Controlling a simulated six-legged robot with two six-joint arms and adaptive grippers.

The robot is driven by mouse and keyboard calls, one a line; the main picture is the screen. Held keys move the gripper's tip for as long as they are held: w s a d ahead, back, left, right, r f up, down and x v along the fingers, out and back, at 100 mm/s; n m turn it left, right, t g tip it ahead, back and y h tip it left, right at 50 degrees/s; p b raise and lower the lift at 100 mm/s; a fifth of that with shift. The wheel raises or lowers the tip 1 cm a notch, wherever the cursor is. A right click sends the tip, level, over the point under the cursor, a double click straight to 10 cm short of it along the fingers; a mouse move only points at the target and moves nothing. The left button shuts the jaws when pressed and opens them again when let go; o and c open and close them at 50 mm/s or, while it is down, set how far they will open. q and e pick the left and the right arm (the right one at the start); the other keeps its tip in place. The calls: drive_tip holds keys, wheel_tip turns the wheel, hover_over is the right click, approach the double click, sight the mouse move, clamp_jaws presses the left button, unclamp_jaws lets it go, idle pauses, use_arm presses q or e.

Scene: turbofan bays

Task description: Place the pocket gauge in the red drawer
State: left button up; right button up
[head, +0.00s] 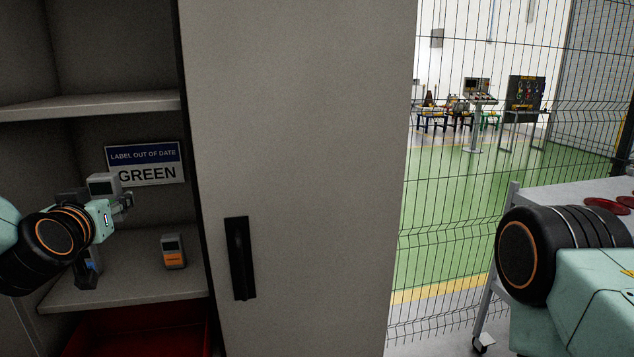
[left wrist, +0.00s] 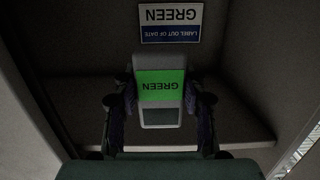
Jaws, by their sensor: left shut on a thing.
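A grey handheld device, which looks like the pocket gauge (left wrist: 159,118), has a bright green label reading GREEN, upside down in the left wrist view. My left gripper (left wrist: 160,100) is shut on it, with a finger on each side. In the head view the grey gauge (head: 103,184) shows at my left gripper (head: 122,203), held above the cabinet shelf in front of the sign. A red drawer or bin (head: 140,332) shows below that shelf, cut off by the frame's lower edge. My right arm is at the right, but its gripper is out of view.
A similar device with an orange label (head: 174,252) stands on the shelf (head: 130,291). A blue-labelled one (head: 92,264) is partly hidden by my arm. A sign (head: 146,163) reads LABEL OUT OF DATE GREEN. A grey door (head: 310,150) with a black handle stands right; mesh fence beyond.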

use_arm(q)
drive_tip(key=shift+s+d, duration=0.15)
drive_tip(key=shift+d, duration=0.05)
drive_tip(key=shift+s+d+f, duration=0.1)
drive_tip(key=shift+d+f, duration=0.1)
drive_tip(key=s+d+f+m+h, duration=0.2)
drive_tip(key=s+d+f+h, duration=0.1)
drive_tip(key=f, duration=0.3)
drive_tip(key=s+d+f+m+h, duration=0.2)
drive_tip(key=s+d+f, duration=0.1)
drive_tip(key=d+f, duration=0.2)
drive_tip(key=s+d+f+m+h, duration=0.2)
drive_tip(key=s+d+f+h, duration=0.1)
drive_tip(key=f, duration=0.3)
drive_tip(key=shift+s+d+f+g+h, duration=0.15)
drive_tip(key=shift+s+d+f, duration=0.1)
drive_tip(key=shift+d, duration=0.15)
drive_tip(key=shift+s+d+f+g+h, duration=0.1)
drive_tip(key=shift+s+d+g+h, duration=0.1)
drive_tip(key=shift+d, duration=0.2)
drive_tip(key=s+d+f+m+g+h, duration=0.1)
drive_tip(key=s+d+f+m+h, duration=0.15)
drive_tip(key=s+d, duration=0.35)
wheel_tip(320, 180, down, 11)
drive_tip(key=a+b, duration=0.1)
drive_tip(key=b, duration=1)
drive_tip(key=shift+s, duration=0.35)
use_arm(e)
wheel_tip(320, 180, down, 11)
drive_tip(key=shift+s+f, duration=0.15)
